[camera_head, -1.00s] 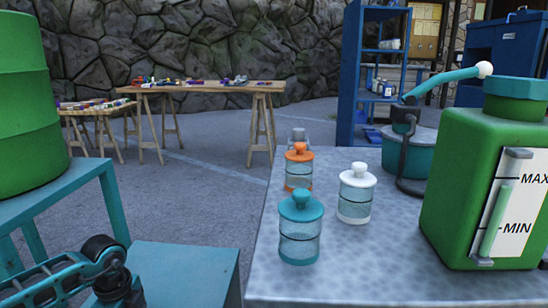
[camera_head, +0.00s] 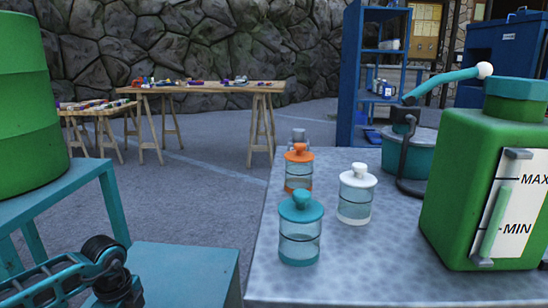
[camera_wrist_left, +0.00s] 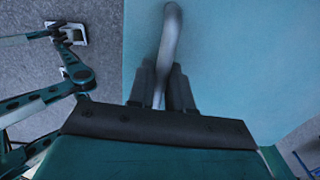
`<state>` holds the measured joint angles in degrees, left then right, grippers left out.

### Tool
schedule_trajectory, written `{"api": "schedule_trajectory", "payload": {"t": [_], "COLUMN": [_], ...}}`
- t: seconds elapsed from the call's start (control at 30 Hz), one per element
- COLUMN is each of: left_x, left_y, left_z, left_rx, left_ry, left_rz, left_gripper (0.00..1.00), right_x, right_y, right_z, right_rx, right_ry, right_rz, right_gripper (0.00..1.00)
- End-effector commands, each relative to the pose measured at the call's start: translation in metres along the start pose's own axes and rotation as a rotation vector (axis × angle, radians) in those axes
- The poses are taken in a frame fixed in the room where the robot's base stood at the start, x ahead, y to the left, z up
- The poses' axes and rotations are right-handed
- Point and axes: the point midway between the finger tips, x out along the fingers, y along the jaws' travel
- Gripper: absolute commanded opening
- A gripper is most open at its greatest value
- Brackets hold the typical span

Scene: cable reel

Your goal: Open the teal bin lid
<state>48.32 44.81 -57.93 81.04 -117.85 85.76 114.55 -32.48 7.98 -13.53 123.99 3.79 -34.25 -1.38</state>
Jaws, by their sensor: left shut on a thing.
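In the left wrist view my left gripper (camera_wrist_left: 162,78) is shut on a grey curved handle (camera_wrist_left: 172,30). The handle stands over a broad, plain teal surface (camera_wrist_left: 240,60), which looks like the bin lid. In the head view a flat teal top (camera_head: 188,270) lies at the lower left, beside my left arm; it appears to be the same lid. The gripper's fingers and the handle do not show in the head view. I cannot tell whether the lid is raised. My right gripper is in neither view.
A grey table (camera_head: 375,260) holds a teal-lidded jar (camera_head: 300,240), an orange-lidded jar (camera_head: 298,172), a white-lidded jar (camera_head: 355,200) and a green canister (camera_head: 455,190). A green barrel (camera_head: 25,105) stands on a teal stand (camera_head: 60,190) at left.

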Motion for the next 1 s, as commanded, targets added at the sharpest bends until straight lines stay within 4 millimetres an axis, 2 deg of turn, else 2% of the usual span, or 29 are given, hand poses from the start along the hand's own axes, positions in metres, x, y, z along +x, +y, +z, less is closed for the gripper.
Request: {"api": "schedule_trajectory", "payload": {"t": [0.7,0.87,1.0], "left_x": [-0.061,-0.065,-0.075], "left_y": [-0.015,-0.017,-0.021], "left_z": [0.0,0.0,0.0], "left_rx": [-0.001,-0.001,-0.001], "left_ry": [0.0,0.0,0.0], "left_rz": [-0.007,-0.007,-0.01], "left_gripper": [0.0,0.0,0.0], "right_x": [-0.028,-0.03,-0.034], "right_y": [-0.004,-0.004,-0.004], "right_z": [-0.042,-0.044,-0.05], "right_rx": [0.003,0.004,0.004], "right_ry": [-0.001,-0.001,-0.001], "right_rz": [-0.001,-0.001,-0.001], "right_gripper": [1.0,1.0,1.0]}}
